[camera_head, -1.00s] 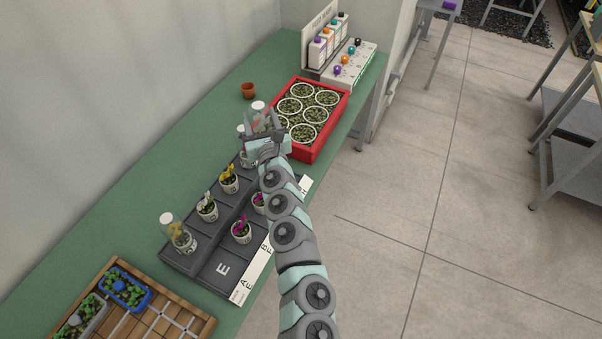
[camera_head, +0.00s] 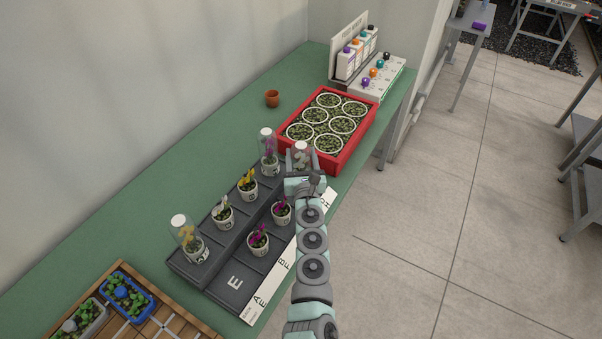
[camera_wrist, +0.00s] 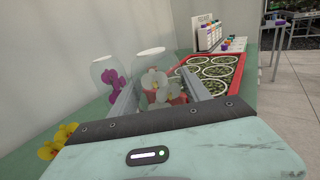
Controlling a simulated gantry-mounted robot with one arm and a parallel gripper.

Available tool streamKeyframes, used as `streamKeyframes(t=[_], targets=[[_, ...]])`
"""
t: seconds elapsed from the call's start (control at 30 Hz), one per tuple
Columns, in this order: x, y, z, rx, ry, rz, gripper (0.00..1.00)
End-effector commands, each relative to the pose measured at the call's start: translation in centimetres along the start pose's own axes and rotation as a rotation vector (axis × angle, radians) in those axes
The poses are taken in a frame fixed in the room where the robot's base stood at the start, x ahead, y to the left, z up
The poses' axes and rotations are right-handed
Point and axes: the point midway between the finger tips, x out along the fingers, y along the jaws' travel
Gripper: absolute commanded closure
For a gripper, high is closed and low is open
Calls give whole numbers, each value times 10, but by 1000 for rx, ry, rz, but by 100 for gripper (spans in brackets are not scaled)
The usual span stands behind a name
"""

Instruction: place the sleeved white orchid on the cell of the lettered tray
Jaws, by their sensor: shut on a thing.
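My gripper (camera_head: 301,172) is shut on the sleeved white orchid (camera_head: 301,150), a white-flowered plant in a clear sleeve. In the wrist view the white orchid (camera_wrist: 156,82) stands upright between the fingers (camera_wrist: 158,98). My gripper is over the far right end of the lettered tray (camera_head: 235,283), a dark grey tray with a white letter strip. The cell beneath and the base of the held pot are hidden by my gripper. An empty cell marked E is at the near end. Other cells hold potted orchids, including a sleeved purple one (camera_head: 268,150) beside my gripper.
A red crate (camera_head: 316,162) of several round pots stands just beyond the tray. A sleeved yellow orchid (camera_head: 186,240) stands at the tray's near left. A small terracotta pot (camera_head: 272,98) and a bottle rack (camera_head: 372,82) are farther back. A wooden slatted tray (camera_head: 160,318) is at the near left.

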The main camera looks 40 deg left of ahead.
Motion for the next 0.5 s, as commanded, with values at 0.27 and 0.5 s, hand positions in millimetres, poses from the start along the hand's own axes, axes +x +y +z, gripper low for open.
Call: streamKeyframes(t=[0.27,0.5], targets=[[0,-2,-32,1,-1,-3,100],[0,0,-43,-3,-1,1,100]])
